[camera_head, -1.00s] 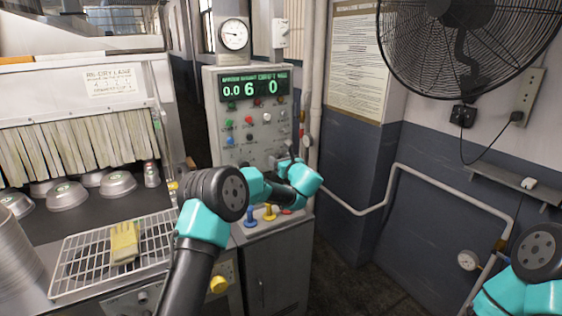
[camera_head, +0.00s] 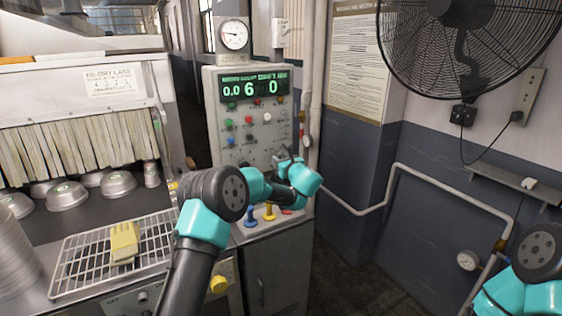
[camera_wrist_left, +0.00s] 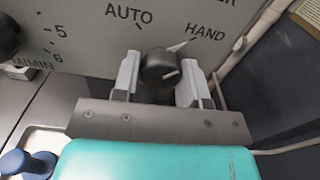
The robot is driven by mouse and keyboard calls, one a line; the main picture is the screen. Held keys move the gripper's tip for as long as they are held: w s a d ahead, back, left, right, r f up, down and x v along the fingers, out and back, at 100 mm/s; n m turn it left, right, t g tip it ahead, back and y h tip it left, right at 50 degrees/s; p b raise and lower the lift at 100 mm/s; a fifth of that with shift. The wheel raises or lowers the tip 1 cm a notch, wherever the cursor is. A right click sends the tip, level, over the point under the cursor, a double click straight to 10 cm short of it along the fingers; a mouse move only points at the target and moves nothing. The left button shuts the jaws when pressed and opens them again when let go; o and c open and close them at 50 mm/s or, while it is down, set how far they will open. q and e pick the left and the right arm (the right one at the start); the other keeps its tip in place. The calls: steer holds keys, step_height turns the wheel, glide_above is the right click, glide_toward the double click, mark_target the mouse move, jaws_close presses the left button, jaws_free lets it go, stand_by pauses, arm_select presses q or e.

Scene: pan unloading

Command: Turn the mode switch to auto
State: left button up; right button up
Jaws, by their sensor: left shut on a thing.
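The mode switch is a black round knob (camera_wrist_left: 157,68) on the grey panel, below the printed words AUTO and HAND in the left wrist view. The white line on the knob points up and right, toward the HAND side. My left gripper (camera_wrist_left: 166,78) is shut on the knob, with one pale finger on each side of it. In the head view my left gripper (camera_head: 287,160) is at the lower front of the control box (camera_head: 225,118), and the arm partly hides the knob there. Only part of my right arm shows at the lower right; its gripper is out of view.
A wire rack (camera_head: 75,262) with a yellow cloth or glove (camera_head: 124,242) lies to the left. A pipe (camera_head: 430,178) runs along the wall at right, below a fan (camera_head: 470,45).

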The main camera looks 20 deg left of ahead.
arm_select(q)
steer(key=n, duration=1.7)
steer(key=shift+d+r, duration=0.1)
stand_by(0.6)
steer(key=o, duration=0.9)
steer(key=v, duration=1.7)
